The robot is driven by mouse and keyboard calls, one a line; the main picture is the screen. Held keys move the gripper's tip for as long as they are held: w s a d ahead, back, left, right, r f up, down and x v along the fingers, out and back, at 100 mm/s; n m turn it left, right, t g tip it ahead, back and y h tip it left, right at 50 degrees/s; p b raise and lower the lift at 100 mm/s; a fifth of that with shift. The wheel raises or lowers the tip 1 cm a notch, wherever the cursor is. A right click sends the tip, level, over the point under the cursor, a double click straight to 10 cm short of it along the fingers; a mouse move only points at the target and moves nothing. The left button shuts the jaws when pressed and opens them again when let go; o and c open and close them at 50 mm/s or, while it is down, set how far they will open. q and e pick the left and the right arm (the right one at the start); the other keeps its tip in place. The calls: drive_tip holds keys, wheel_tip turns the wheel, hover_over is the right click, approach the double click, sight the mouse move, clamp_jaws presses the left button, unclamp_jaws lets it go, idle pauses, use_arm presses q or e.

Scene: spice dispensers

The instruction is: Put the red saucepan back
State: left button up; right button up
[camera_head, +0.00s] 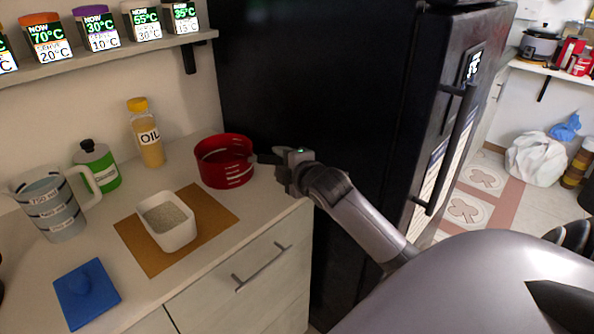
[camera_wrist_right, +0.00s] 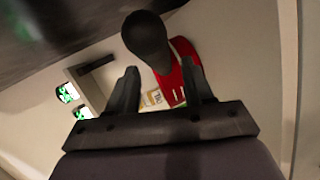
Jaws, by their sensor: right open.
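The red saucepan (camera_head: 224,162) stands upright on the counter beside the black fridge, its short dark handle pointing right. My right gripper (camera_head: 279,168) is at the handle's end. In the right wrist view the saucepan's red side (camera_wrist_right: 181,72) shows beyond the dark rounded handle (camera_wrist_right: 147,38), and my right gripper (camera_wrist_right: 163,78) has its two fingers spread apart, with the handle in front of and between them. I cannot tell whether a finger touches it. The saucepan's lower part is partly hidden in the wrist view. My left gripper is not in view.
A white bowl of grains (camera_head: 168,228) sits on a brown mat (camera_head: 214,214). An oil bottle (camera_head: 147,140), green jar (camera_head: 98,166), measuring jug (camera_head: 52,205) and blue lid-like item (camera_head: 87,294) stand around. The black fridge (camera_head: 320,80) closes off the right. A shelf (camera_head: 100,50) holds labelled dispensers.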

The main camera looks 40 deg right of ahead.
drive_tip(key=v, duration=1)
drive_tip(key=s+a+f+m+g+y, duration=0.2)
drive_tip(key=s+a+f+m, duration=0.3)
drive_tip(key=f, duration=0.8)
drive_tip(key=s+a+f+m+g+y, duration=0.1)
drive_tip(key=s+a+f+m+y, duration=0.2)
drive_tip(key=s+a+f+m, duration=0.3)
drive_tip(key=s+a+f, duration=0.5)
drive_tip(key=a+f, duration=0.2)
drive_tip(key=f, duration=0.1)
drive_tip(key=shift+a+m+g, duration=0.25)
drive_tip(key=shift+m+g, duration=0.05)
drive_tip(key=shift+g, duration=0.1)
